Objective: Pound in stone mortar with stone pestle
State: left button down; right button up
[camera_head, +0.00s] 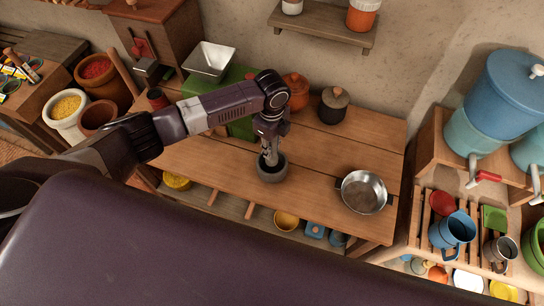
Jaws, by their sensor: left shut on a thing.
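The dark grey stone mortar (272,175) stands upright on the wooden table, right of its middle. My left gripper (270,145) points down just above the mortar's mouth. It is shut on the stone pestle (271,159), a pale grey piece whose lower end is down in the mortar. Most of the pestle is hidden by the fingers and the mortar's rim, so I cannot tell whether it touches the bottom. My right gripper is not in view.
A metal pan (364,192) lies on the table's right end. An orange pot (296,92) and a dark lidded jar (334,105) stand behind the mortar. A metal tray (209,60) sits at the back left. Bare tabletop (330,150) lies between mortar and pan.

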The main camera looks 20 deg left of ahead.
pick_arm(q)
jog(key=shift+f, duration=0.25)
notch_tip(320, 180, down, 6)
jog(key=b, duration=0.4)
jog(key=shift+r, duration=0.15)
jog(key=shift+s+r, duration=0.15)
jog(key=shift+s, duration=0.1)
jog(key=r+p, duration=0.2)
jog(key=r, duration=0.1)
jog(key=r+p, duration=0.2)
jog(key=shift+w, duration=0.3)
jog(key=shift+r, duration=0.2)
jog(key=shift+s, duration=0.15)
jog(key=shift+f, duration=0.1)
